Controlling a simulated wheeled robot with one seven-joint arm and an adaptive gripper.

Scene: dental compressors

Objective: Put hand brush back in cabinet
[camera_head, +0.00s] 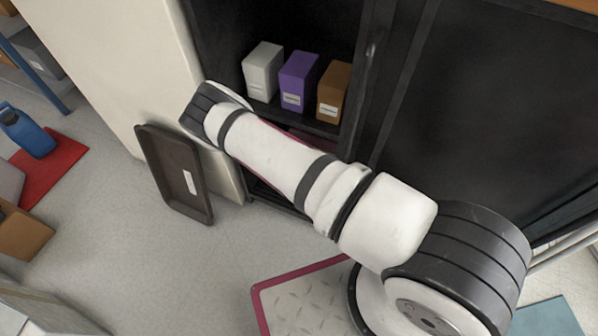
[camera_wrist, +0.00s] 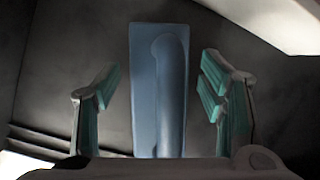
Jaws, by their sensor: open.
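A blue object, seemingly the hand brush (camera_wrist: 145,100), shows in the wrist view as a flat upright panel with a rounded handle-like ridge. It lies between the fingers of my gripper (camera_wrist: 160,72). The fingers, with teal pads, are open, with a visible gap on each side of the blue object. The black cabinet (camera_head: 222,28) stands open in the head view, with a shelf inside. My arm reaches across its front, and its far end is at the cabinet's left edge. My fingers and the brush are hidden in the head view.
White (camera_head: 262,72), purple (camera_head: 298,82) and brown (camera_head: 333,92) boxes stand on the cabinet shelf. A dark tray (camera_head: 165,172) leans against the pale wall panel at left. A red-edged plate (camera_head: 300,300) lies on the floor.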

